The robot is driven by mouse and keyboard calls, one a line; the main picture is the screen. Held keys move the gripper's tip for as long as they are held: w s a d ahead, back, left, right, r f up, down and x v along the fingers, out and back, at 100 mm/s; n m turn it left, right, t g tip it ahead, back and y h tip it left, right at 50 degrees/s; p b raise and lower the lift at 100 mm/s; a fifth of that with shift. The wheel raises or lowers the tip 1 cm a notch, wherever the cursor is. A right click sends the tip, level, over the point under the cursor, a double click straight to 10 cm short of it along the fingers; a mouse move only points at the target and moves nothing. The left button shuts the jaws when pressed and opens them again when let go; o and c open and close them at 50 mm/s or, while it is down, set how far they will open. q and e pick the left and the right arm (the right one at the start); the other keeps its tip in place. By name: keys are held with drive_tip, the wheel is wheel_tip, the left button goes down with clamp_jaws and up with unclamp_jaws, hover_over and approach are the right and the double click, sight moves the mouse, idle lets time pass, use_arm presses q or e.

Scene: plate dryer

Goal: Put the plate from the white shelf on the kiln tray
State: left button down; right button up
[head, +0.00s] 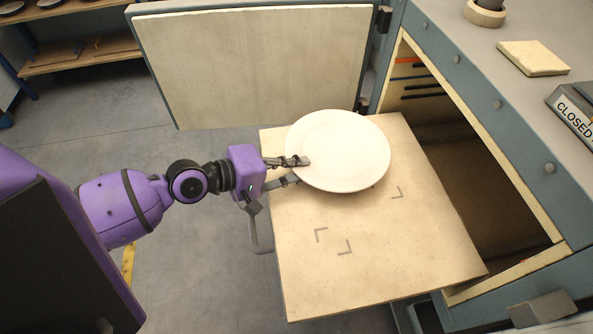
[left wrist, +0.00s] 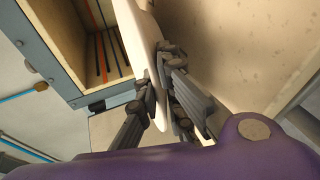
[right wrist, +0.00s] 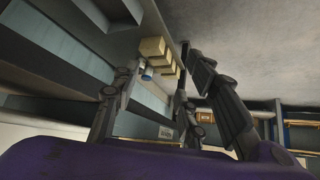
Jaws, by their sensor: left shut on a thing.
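A white round plate (head: 345,150) is over the far part of the kiln tray (head: 400,260), a pale board pulled out from the kiln. My left gripper (head: 296,170) is shut on the plate's left rim. In the left wrist view the plate (left wrist: 150,50) shows edge-on between the fingers (left wrist: 165,95). Whether the plate touches the tray or hangs just above it, I cannot tell. Dark corner marks (head: 345,240) show on the bare near part of the tray. My right gripper (right wrist: 170,85) shows only in the right wrist view, its fingers apart with nothing seen between them.
The open kiln door (head: 255,60) stands behind the tray. The kiln opening (head: 470,170) is to the right, with a pale slab (head: 533,58) and a "CLOSED" sign (head: 575,110) on top. A wooden rack (head: 80,60) with dishes stands far left.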

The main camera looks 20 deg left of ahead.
use_arm(q)
wheel_tip(320, 180, down, 3)
drive_tip(key=shift+r+b, duration=0.1)
drive_tip(key=shift+b, duration=0.4)
drive_tip(key=shift+f, duration=0.2)
drive_tip(key=c, duration=2.2)
unclamp_jaws()
